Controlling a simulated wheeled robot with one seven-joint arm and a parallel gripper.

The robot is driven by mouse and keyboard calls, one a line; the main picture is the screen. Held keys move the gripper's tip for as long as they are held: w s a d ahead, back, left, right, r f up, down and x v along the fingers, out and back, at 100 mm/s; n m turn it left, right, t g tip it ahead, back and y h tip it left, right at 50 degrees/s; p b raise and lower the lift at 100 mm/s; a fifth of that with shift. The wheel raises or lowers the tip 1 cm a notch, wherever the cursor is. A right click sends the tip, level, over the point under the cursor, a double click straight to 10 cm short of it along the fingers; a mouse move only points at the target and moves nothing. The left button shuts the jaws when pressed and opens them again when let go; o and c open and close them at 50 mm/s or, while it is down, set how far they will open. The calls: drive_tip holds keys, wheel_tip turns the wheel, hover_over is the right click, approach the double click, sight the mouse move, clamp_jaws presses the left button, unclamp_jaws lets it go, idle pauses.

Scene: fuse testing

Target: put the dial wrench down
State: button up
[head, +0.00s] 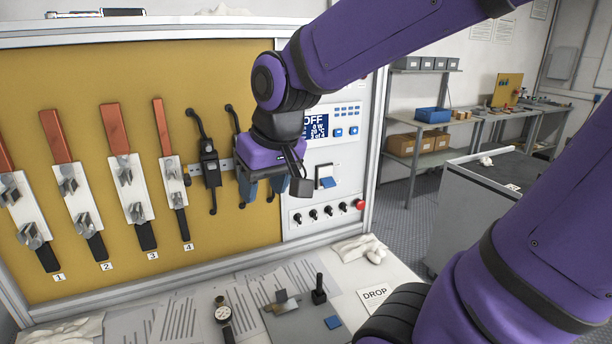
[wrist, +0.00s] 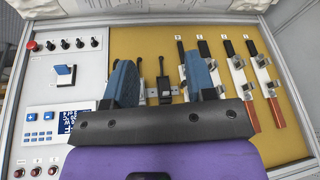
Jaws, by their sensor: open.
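The dial wrench (head: 222,312), with a round pale dial and a dark handle, appears to lie on the worktop below the panel in the head view. Its lower end is cut off by the frame edge. My gripper (head: 263,190) is open in front of the yellow panel, well above the worktop and the wrench. The wrist view shows its two blue fingers (wrist: 158,68) spread apart with nothing between them. The wrench does not show in the wrist view.
The yellow panel (head: 60,100) carries several numbered fuse units and black clips (head: 208,165) beside my gripper. A control panel (head: 335,165) stands to the right. The worktop also holds a black upright handle (head: 319,290), a blue square (head: 332,322) and a DROP card (head: 377,296).

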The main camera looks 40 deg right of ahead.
drive_tip(key=s+d+r+t, duration=0.1)
drive_tip(key=s+r, duration=0.3)
drive_tip(key=s, duration=0.4)
drive_tip(key=shift+s+d+n, duration=0.25)
drive_tip(key=shift+s+n, duration=0.15)
drive_tip(key=shift+o, duration=0.4)
drive_tip(key=m+g, duration=0.4)
drive_tip(key=g, duration=0.1)
hover_over(229, 337)
wheel_tip(229, 337, down, 39)
drive_tip(key=shift+f, duration=5.4)
